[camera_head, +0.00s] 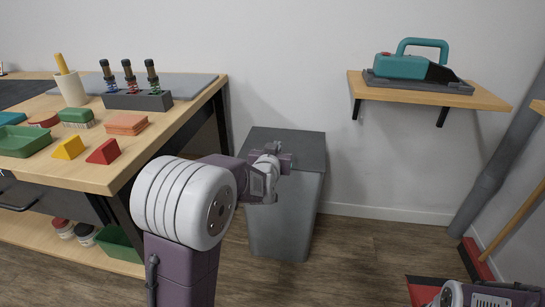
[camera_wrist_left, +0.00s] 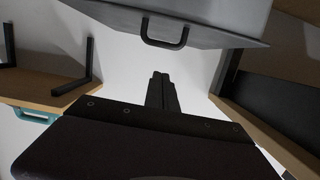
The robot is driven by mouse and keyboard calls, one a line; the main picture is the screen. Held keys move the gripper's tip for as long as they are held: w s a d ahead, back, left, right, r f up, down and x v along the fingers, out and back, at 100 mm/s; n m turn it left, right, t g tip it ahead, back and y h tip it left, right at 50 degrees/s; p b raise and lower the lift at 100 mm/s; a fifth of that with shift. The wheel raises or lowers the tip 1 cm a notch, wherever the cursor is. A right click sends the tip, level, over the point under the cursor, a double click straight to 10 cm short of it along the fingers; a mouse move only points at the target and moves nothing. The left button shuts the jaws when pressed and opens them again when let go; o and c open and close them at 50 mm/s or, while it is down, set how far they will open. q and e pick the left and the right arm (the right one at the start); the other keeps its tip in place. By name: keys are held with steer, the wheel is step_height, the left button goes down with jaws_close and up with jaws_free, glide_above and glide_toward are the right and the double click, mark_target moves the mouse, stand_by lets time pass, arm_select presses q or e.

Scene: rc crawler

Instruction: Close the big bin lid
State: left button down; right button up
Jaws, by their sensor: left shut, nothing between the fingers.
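The big grey bin (camera_head: 283,220) stands on the floor against the back wall. Its darker grey lid (camera_head: 305,148) lies flat across the top in the head view and looks shut; a small gap cannot be ruled out. My left gripper (camera_head: 284,162) is in front of the lid in the head view, covering part of it; contact cannot be told. In the left wrist view the left gripper's fingers (camera_wrist_left: 161,90) are together and empty. A grey panel with a dark loop handle (camera_wrist_left: 165,32) shows above them there. Only part of my right arm shows at the lower right.
A workbench (camera_head: 110,175) with blocks, trays and screwdriver-like tools stands left of the bin. A wooden wall shelf (camera_head: 430,93) holds a teal power tool (camera_head: 405,67) at the right. Floor (camera_head: 370,250) right of the bin is clear.

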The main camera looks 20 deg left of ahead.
arm_select(q)
steer(key=s+d+f+p, duration=0.1)
steer(key=s, duration=0.6)
steer(key=shift+s+d+p, duration=0.35)
steer(key=shift+s, duration=0.05)
step_height(320, 180, up, 6)
steer(key=p, duration=0.5)
steer(key=s+d+f+m+g+h+p, duration=0.1)
steer(key=s+d+f+g+h+p, duration=0.15)
steer(key=s+f+g, duration=0.7)
steer(key=s+d+f+m+g+h+p, duration=0.15)
steer(key=s+d+f+g, duration=0.35)
steer(key=s, duration=0.8)
step_height(320, 180, up, 37)
steer(key=p, duration=3.8)
steer(key=shift+w+a+r, duration=0.15)
steer(key=shift+w+a, duration=0.05)
steer(key=shift+a, duration=0.2)
